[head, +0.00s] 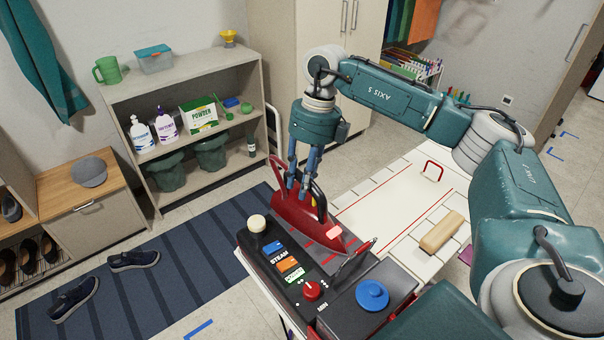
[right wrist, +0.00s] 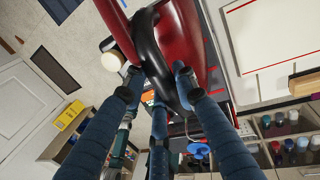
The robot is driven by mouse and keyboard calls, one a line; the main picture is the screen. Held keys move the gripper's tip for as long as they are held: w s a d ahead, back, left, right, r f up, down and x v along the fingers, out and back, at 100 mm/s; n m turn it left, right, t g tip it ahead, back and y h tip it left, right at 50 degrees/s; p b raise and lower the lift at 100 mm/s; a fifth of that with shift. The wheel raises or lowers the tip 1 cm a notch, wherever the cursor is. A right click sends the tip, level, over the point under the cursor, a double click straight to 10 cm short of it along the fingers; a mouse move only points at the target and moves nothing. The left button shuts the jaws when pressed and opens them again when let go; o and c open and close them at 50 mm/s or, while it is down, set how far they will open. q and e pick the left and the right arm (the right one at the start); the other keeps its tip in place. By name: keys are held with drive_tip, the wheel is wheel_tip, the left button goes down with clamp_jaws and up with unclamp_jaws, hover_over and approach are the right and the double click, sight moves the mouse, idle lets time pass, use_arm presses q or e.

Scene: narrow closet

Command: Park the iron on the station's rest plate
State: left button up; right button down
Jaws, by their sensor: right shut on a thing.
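The iron (head: 297,213) has a red body and a black handle. My right gripper (head: 303,188) comes down on it from above in the head view. In the right wrist view, the fingers are closed around the black handle (right wrist: 153,55), with the red body beside it. The iron is over the far end of the black station (head: 328,312). Part of a dark, red-striped rest plate (head: 323,252) shows just in front of and below the iron. The iron hides the rest of the plate, and I cannot tell whether they touch. My left gripper is not in view.
The station carries a cream knob (head: 257,223), a red knob (head: 312,290) and a blue cap (head: 372,294). A shelf (head: 185,75) stands at the back left.

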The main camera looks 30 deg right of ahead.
drive_tip(key=shift+r, duration=0.1)
drive_tip(key=c, duration=1.7)
unclamp_jaws()
drive_tip(key=o, duration=0.3)
drive_tip(key=shift+s, duration=0.1)
drive_tip(key=shift+b+v, duration=1.35)
drive_tip(key=shift+v, duration=4.6)
